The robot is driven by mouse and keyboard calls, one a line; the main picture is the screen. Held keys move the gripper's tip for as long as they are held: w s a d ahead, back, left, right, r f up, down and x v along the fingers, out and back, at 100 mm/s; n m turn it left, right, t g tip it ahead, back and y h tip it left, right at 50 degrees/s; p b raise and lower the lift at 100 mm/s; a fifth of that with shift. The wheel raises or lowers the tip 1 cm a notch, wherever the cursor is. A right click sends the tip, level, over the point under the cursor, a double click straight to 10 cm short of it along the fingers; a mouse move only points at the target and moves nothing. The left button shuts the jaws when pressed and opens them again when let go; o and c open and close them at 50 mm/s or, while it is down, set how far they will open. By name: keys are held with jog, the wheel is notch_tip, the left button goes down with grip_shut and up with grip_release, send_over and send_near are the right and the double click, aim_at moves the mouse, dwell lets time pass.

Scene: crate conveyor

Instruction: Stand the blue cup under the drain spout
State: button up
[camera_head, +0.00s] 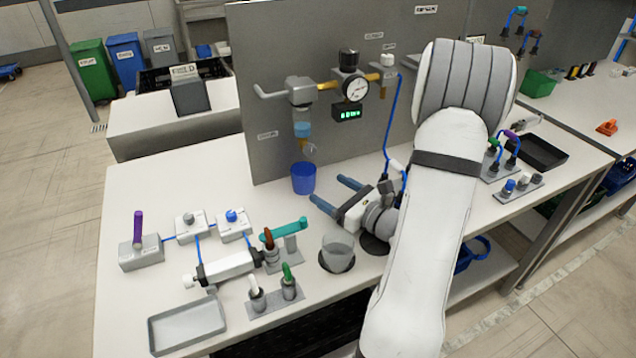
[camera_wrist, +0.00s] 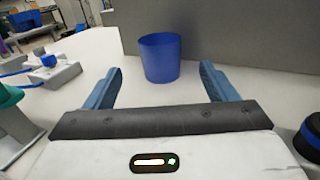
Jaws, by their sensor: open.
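The blue cup (camera_head: 303,180) stands upright on the white table, close to the grey panel and below the drain spout (camera_head: 308,149). In the wrist view the cup (camera_wrist: 160,58) stands ahead of my fingers, roughly midway between them. My gripper (camera_head: 332,193) is open and empty, low over the table to the right of the cup in the head view. Its blue fingers (camera_wrist: 160,82) appear apart from the cup. The spout is outside the wrist view, so I cannot tell exact centring.
A gauge (camera_head: 354,89) and pipes are mounted on the panel (camera_head: 270,60) above. Valve blocks and a teal-handled fixture (camera_head: 284,230) are to the left. A grey tray (camera_head: 187,325) lies at the front left.

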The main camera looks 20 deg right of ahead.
jog(key=shift+v, duration=1.1)
jog(key=shift+r, duration=0.1)
